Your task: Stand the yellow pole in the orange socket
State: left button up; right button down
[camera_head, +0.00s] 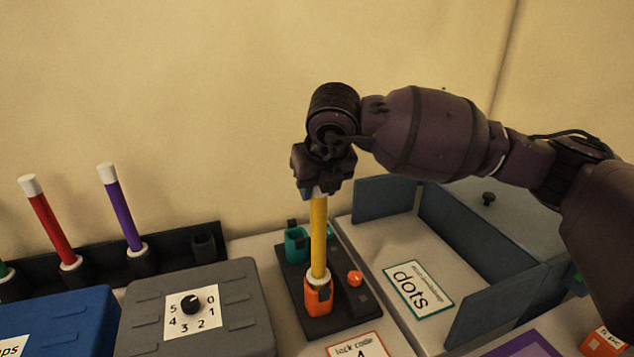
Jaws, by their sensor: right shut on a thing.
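The yellow pole (319,235) hangs upright below my right gripper (318,190), which is shut on its top end. The pole's lower end is at the mouth of the orange socket (318,297); a pale ring shows there. I cannot tell how deep the pole sits inside. The orange socket stands on a dark base plate (345,322), with a teal socket (296,245) behind it. The pole's top is hidden by the gripper. My left gripper is not in view.
An orange knob (355,278) is on the plate. At left, a dark rack (84,254) holds a red pole (48,222) and a purple pole (119,207). A walled bin with a "dots" card (418,289) is at right.

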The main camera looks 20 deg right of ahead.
jog(key=shift+f, duration=0.3)
jog(key=c, duration=0.6)
grip_release()
jog(key=v, duration=1)
jog(key=shift+s+r, duration=0.15)
jog(key=shift+r, duration=0.25)
jog(key=shift+a, duration=0.1)
